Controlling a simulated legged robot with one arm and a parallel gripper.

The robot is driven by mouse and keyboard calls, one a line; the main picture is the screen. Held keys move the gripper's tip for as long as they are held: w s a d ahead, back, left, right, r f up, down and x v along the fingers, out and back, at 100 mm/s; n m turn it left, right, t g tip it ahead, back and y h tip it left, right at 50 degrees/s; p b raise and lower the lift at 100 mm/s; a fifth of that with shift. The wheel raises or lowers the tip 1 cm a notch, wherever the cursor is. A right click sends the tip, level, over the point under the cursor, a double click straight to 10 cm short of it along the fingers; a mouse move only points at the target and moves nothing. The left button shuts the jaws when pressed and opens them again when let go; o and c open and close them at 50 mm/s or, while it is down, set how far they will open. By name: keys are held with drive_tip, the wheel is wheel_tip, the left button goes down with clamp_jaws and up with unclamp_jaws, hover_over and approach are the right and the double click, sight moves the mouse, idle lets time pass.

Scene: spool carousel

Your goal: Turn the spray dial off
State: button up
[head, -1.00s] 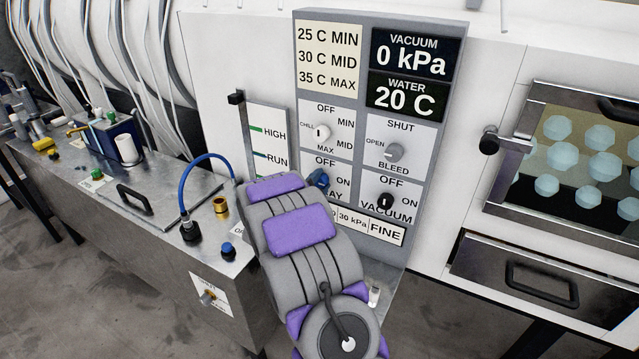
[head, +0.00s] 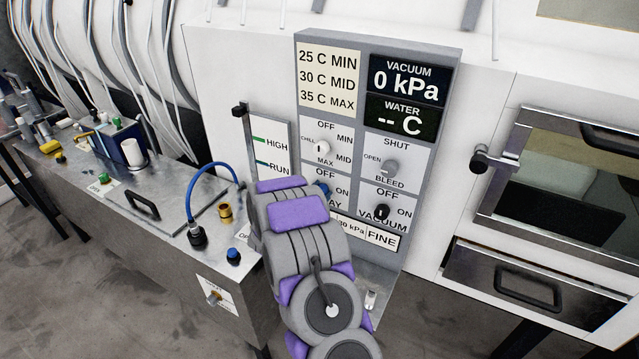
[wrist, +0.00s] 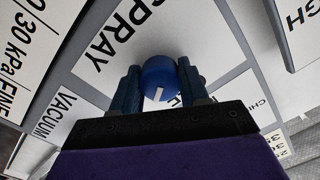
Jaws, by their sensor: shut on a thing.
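The blue spray dial (wrist: 157,76) sits on its white SPRAY label in the wrist view, with a white pointer mark toward the gripper. My gripper (wrist: 160,88) has one dark finger on each side of the dial and is shut on it. In the head view, only part of the blue dial (head: 321,188) shows past my arm. The SPRAY label's OFF and ON words show there, but its lower part is hidden. I cannot tell which setting the pointer marks.
The black vacuum knob (head: 381,211), grey bleed knob (head: 390,167) and white chill knob (head: 322,147) are close around the dial. The water display (head: 403,118) reads "-- C". A blue hose (head: 190,190) arches over the metal bench at left.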

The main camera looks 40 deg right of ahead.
drive_tip(key=n+p, duration=0.4)
drive_tip(key=p, duration=0.1)
drive_tip(key=shift+r+p, duration=0.15)
drive_tip(key=shift+p, duration=0.2)
drive_tip(key=n+p, duration=0.3)
drive_tip(key=shift+g, duration=0.4)
drive_tip(key=shift+a+f+n+p, duration=0.1)
drive_tip(key=shift+f+n+p, duration=0.1)
drive_tip(key=shift+n+p, duration=1.8)
drive_tip(key=shift+n, duration=0.3)
drive_tip(key=o, duration=1.1)
drive_tip(key=shift+w, duration=0.15)
drive_tip(key=shift+c, duration=0.2)
drive_tip(key=b+v, duration=0.1)
drive_tip(key=v, duration=1.6)
drive_tip(key=shift+a+b, duration=0.3)
drive_tip(key=shift+b, duration=0.1)
